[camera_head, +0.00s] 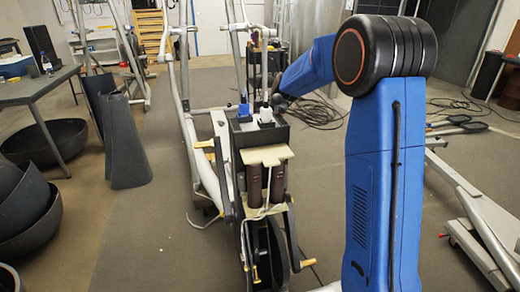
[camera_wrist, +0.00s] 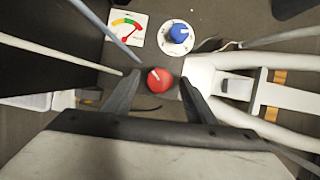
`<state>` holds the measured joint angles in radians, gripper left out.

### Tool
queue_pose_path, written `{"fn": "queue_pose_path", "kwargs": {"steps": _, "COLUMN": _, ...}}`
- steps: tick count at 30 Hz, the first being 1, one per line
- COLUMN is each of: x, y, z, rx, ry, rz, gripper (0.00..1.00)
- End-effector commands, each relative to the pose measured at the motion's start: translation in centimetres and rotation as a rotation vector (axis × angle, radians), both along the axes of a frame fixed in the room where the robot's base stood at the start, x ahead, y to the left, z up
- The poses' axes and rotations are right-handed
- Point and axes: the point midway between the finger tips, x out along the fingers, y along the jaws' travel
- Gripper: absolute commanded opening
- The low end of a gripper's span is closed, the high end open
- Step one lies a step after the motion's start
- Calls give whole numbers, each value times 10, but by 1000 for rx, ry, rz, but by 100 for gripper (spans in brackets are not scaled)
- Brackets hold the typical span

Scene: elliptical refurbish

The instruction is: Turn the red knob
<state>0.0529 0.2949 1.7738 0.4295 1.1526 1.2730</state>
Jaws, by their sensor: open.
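The red knob (camera_wrist: 160,80) is round and shows in the wrist view on a dark panel. My gripper (camera_wrist: 159,90) is open, with one dark finger to the left of the red knob and one to the right. Both fingers look apart from the knob; how far the fingertips are above the panel I cannot tell. In the head view, my blue arm reaches toward the elliptical machine's control box (camera_head: 262,134). I cannot make out the red knob or my fingers clearly there.
A blue knob (camera_wrist: 180,33) on a white dial and a coloured gauge (camera_wrist: 127,27) sit beyond the red knob. Pale tubes run along both sides. In the head view, a table (camera_head: 35,88) and dark bowls (camera_head: 28,205) stand left; another machine frame (camera_head: 470,205) stands right.

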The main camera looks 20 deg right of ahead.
Motion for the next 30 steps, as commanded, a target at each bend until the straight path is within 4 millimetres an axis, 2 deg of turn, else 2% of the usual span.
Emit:
{"fn": "queue_pose_path", "kwargs": {"steps": 8, "x": 0, "y": 0, "z": -1, "rx": 0, "ry": 0, "rz": 0, "gripper": 51}}
{"fn": "queue_pose_path", "kwargs": {"steps": 13, "x": 0, "y": 0, "z": -1, "rx": 0, "ry": 0, "rz": 0, "gripper": 12}}
{"fn": "queue_pose_path", "kwargs": {"steps": 14, "x": 0, "y": 0, "z": -1, "rx": 0, "ry": 0, "rz": 0, "gripper": 10}}
{"fn": "queue_pose_path", "kwargs": {"steps": 23, "x": 1, "y": 0, "z": -1, "rx": 0, "ry": 0, "rz": 29, "gripper": 10}}
{"fn": "queue_pose_path", "kwargs": {"steps": 30, "x": 2, "y": 0, "z": -2, "rx": 0, "ry": 0, "rz": 156, "gripper": 10}}
